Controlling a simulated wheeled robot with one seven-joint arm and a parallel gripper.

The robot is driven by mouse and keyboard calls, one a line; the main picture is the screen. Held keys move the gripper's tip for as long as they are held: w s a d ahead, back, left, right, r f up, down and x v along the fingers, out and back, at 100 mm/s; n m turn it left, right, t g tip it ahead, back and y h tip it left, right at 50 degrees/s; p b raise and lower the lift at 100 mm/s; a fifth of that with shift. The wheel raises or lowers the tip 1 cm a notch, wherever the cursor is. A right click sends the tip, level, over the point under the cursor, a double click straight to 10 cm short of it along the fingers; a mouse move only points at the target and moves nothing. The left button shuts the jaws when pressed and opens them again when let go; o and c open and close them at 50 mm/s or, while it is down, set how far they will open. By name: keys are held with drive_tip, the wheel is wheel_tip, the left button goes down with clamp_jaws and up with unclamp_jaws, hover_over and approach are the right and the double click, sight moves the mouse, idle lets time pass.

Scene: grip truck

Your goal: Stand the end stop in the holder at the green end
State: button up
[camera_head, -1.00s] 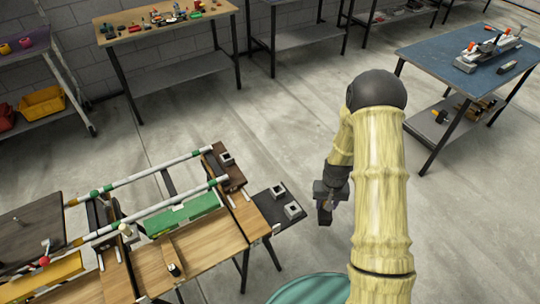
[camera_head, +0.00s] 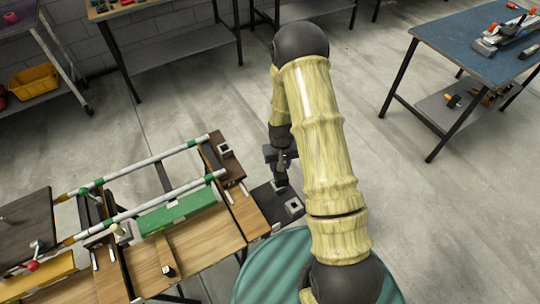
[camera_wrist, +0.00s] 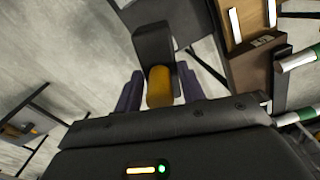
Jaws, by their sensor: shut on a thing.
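My gripper (camera_head: 281,160) hangs over the dark plate at the right end of the bench. In the wrist view its two purple fingers (camera_wrist: 160,92) are shut on the end stop, which shows as a yellow round part (camera_wrist: 160,86) with a black block (camera_wrist: 153,46) beyond it. In the head view the held piece is small and dark. A square socket (camera_head: 225,150) sits on the brown end block (camera_head: 232,172), beside the green-banded rail ends (camera_head: 213,175); it looks like the holder. The end block also shows at upper right in the wrist view (camera_wrist: 250,75).
The dark plate (camera_head: 266,202) carries a square holder (camera_head: 294,206); another beside it is partly hidden by my gripper. A blue table (camera_head: 470,45) stands at the right. Floor between is clear.

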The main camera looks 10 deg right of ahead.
sight(279, 173)
drive_tip(key=shift+a, duration=0.1)
drive_tip(key=shift+w+b, duration=0.1)
drive_tip(key=shift+b, duration=0.55)
drive_tip(key=shift+w+n+b, duration=0.1)
drive_tip(key=shift+n+b, duration=0.2)
drive_tip(key=shift+b, duration=0.35)
drive_tip(key=n+b, duration=0.1)
drive_tip(key=b, duration=0.2)
drive_tip(key=shift+a+r+b, duration=0.1)
drive_tip(key=shift+r+b, duration=0.05)
drive_tip(key=shift+b, duration=0.2)
drive_tip(key=r+n+b, duration=0.1)
drive_tip(key=b, duration=0.1)
drive_tip(key=shift+b, duration=0.4)
drive_tip(key=shift+s+r+n+b, duration=0.25)
drive_tip(key=shift+r+n+b, duration=0.1)
drive_tip(key=shift+r+n, duration=0.2)
drive_tip(key=shift+f, duration=0.1)
drive_tip(key=shift+f+b, duration=3.15)
drive_tip(key=shift+f, duration=0.5)
